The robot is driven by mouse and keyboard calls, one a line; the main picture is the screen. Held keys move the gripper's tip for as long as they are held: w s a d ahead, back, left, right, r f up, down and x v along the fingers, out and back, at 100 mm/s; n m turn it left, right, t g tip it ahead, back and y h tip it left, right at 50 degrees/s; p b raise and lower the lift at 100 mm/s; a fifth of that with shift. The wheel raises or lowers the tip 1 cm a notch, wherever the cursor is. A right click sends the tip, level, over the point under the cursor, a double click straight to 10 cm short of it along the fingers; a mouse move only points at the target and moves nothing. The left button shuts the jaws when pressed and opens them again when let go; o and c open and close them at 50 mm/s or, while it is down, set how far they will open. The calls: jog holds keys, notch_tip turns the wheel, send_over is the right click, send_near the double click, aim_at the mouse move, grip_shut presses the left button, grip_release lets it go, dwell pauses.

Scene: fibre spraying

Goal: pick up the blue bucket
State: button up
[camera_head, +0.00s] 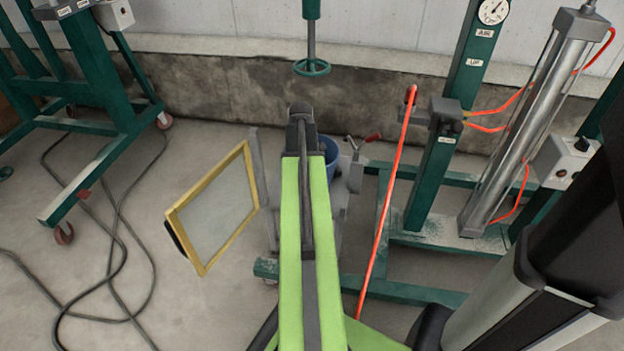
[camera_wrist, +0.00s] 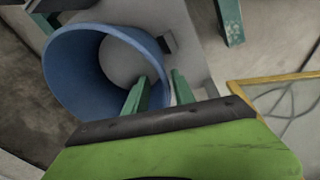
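The blue bucket (camera_wrist: 76,68) fills the upper left of the wrist view, its open mouth facing the camera and a pale grey round bottom inside. In the head view the bucket (camera_head: 331,154) is mostly hidden behind my green arm. My gripper (camera_wrist: 159,76) is open, with two green fingers apart. In the wrist view the left finger overlaps the bucket's inside and the right finger lies just past its right rim, so the bucket wall appears between them. Whether either finger touches it I cannot tell. My fingers are hidden in the head view.
A yellow-framed panel (camera_head: 213,211) stands left of my arm. A green stand with a metal cylinder (camera_head: 522,125) and orange hoses is at the right. A green wheeled frame (camera_head: 118,114) and dark cables (camera_head: 118,250) are at the left. A low wall runs behind.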

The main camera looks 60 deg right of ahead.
jog(key=f+b, duration=0.4)
jog(key=f, duration=0.1)
jog(key=f+b, duration=0.2)
jog(key=shift+w+d+f, duration=0.3)
jog(key=shift+d+f, duration=0.05)
jog(key=shift+r, duration=0.15)
grip_shut()
dwell(1.0)
